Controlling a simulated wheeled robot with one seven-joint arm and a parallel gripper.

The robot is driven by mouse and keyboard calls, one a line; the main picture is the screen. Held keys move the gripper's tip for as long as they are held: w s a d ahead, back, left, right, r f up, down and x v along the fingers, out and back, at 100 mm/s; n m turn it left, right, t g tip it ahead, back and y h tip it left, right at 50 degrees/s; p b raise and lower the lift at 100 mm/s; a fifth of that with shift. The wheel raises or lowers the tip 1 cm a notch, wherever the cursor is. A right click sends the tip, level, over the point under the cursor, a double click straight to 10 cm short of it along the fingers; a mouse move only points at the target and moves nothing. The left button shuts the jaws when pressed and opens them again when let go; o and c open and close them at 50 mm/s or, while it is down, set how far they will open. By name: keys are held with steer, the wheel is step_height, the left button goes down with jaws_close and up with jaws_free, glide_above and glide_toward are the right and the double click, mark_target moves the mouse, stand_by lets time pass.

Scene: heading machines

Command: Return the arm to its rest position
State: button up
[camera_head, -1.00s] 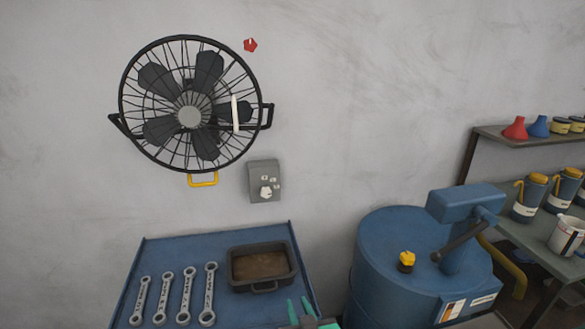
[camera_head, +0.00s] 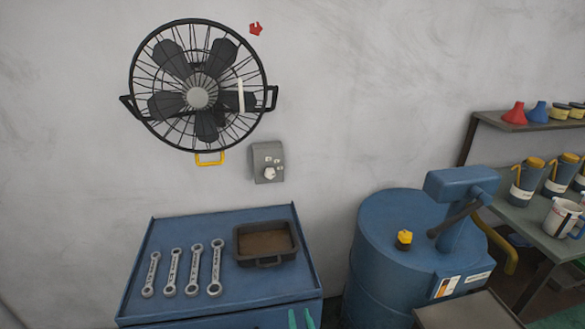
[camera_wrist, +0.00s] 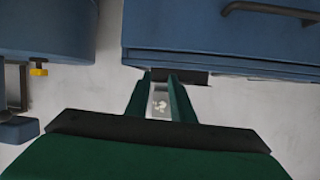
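My gripper (camera_head: 300,318) shows at the bottom edge of the head view as two teal fingertips with a gap between them, in front of the blue cabinet's (camera_head: 163,269) face. The rest of the arm is out of that view. In the wrist view, my gripper (camera_wrist: 165,82) shows two green fingers apart, with nothing held between them. A pale grey patch with a white shape shows in the gap behind them. The cabinet with its dark handle fills the upper right of the wrist view (camera_wrist: 220,48).
A caged fan (camera_head: 198,98) and a grey knob box (camera_head: 267,162) are on the wall. Several wrenches (camera_head: 195,270) and a dark tray (camera_head: 267,260) lie on the cabinet. A blue drum (camera_head: 375,260) stands right, beside a shelf rack (camera_head: 530,217). A grey surface (camera_head: 465,312) is at bottom right.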

steer(key=s+a+f+m+h, duration=0.1)
steer(key=s+f, duration=0.3)
steer(key=s, duration=0.5)
steer(key=s+f+m+h, duration=0.1)
steer(key=s+f, duration=0.4)
steer(key=s, duration=0.5)
steer(key=s+r+t, duration=0.1)
steer(key=s+r, duration=0.1)
steer(key=s, duration=0.6)
steer(key=s+a+r+n, duration=0.1)
steer(key=s+r, duration=0.2)
steer(key=s, duration=0.6)
steer(key=shift+t, duration=0.4)
